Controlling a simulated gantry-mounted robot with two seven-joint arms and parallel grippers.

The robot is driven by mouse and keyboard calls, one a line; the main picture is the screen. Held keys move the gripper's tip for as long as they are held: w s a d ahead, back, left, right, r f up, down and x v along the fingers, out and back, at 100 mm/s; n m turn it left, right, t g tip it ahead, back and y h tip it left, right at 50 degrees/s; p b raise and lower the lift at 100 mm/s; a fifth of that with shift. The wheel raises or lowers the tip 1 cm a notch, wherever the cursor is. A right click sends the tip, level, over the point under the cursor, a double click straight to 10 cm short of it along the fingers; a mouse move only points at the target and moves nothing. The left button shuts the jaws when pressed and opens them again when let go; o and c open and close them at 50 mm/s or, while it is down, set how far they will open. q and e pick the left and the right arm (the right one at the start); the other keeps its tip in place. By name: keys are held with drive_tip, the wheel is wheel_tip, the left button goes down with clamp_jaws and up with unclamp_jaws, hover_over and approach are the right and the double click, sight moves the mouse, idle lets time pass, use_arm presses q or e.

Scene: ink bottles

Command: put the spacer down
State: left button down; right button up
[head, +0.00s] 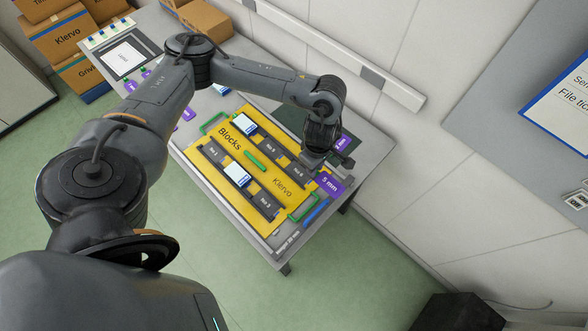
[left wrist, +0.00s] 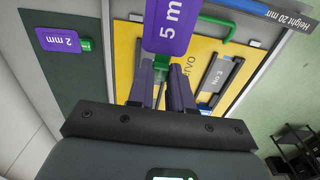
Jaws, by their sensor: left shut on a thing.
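My left gripper (head: 318,168) is over the right end of the yellow block board (head: 222,175). It is shut on the spacer, whose purple "5 mm" tag (head: 329,184) sticks out past the fingers. In the left wrist view the fingers (left wrist: 162,88) close on a green part under the purple 5 mm tag (left wrist: 170,25). The gap below the spacer cannot be told. A second spacer with a purple "2 mm" tag (left wrist: 58,39) lies on the dark green mat (left wrist: 65,85); its tag also shows in the head view (head: 342,142). My right gripper is out of view.
The board holds dark numbered slots and white-blue blocks (head: 237,174), with green handles (head: 304,207) at its ends. A blue bar (head: 316,212) lies by the table's front right edge. Cardboard boxes (head: 205,20) stand at the back. A wall runs behind the table.

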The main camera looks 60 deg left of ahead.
use_arm(q)
drive_tip(key=a+f+b, duration=0.1)
drive_tip(key=a, duration=0.2)
drive_tip(key=s+a+f+b, duration=0.1)
drive_tip(key=a+f+b, duration=0.3)
drive_tip(key=a, duration=0.1)
drive_tip(key=shift+s+a+f, duration=0.1)
drive_tip(key=shift+s+a, duration=0.2)
drive_tip(key=shift+s, duration=0.1)
drive_tip(key=shift+s+a+f, duration=0.15)
drive_tip(key=shift+s+a, duration=0.05)
drive_tip(key=shift+a, duration=0.3)
drive_tip(key=shift+s+a+f, duration=0.1)
drive_tip(key=shift+s+a, duration=0.1)
drive_tip(key=shift+a, duration=0.3)
drive_tip(key=shift+a+f, duration=0.25)
drive_tip(key=shift+a, duration=0.1)
drive_tip(key=shift+s+f, duration=0.1)
drive_tip(key=shift+f, duration=1.95)
drive_tip(key=shift+b, duration=0.3)
